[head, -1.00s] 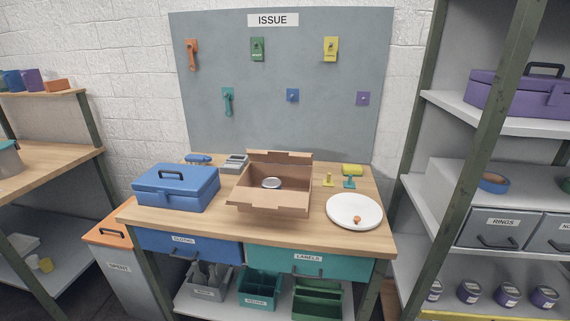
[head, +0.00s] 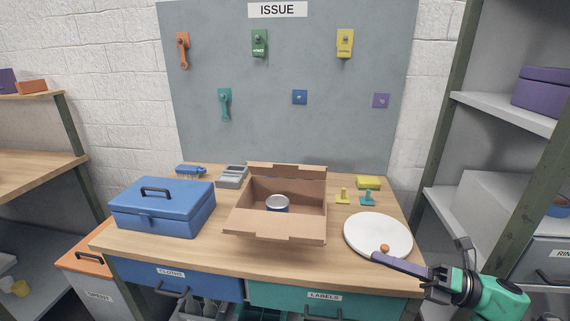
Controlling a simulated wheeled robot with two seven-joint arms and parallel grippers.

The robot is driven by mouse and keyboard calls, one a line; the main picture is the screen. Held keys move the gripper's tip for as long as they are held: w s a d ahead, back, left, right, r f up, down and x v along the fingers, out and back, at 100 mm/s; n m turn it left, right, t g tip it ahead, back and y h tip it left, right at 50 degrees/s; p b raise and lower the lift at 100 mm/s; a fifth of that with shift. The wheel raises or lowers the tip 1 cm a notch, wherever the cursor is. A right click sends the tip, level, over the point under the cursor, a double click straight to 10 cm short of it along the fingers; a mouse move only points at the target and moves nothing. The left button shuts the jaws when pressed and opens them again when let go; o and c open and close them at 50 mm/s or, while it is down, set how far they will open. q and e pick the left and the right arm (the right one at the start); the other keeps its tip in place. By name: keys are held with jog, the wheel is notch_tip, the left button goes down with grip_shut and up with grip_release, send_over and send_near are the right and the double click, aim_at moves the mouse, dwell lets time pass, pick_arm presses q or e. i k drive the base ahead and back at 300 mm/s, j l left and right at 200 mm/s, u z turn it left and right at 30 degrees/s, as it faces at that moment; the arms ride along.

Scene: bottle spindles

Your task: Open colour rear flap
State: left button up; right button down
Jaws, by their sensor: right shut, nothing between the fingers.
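The brown cardboard box (head: 243,222) stands open in the middle of the workbench. Its rear flap (head: 287,171) stands up at the back edge, tilted, and its front flap (head: 275,233) spreads out towards me. A can (head: 277,203) with a silver top and blue side stands inside. My right gripper (head: 385,258) comes in from the lower right with its long purple-grey fingers shut and empty. The fingers are over the front edge of the white plate, close to a small orange ball, to the right of the box and apart from it. My left gripper is not in view.
A blue toolbox (head: 163,210) stands left of the box. The white plate (head: 375,228) with the orange ball (head: 385,248) is at the right. Behind it are a yellow block (head: 368,182) and small yellow and teal stands. A grey pegboard (head: 285,135) rises behind the bench.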

aim_at(309, 172)
jog(key=i+j, duration=0.15)
jog(key=i, duration=0.35)
jog(key=i+j, duration=0.15)
jog(key=i, duration=0.35)
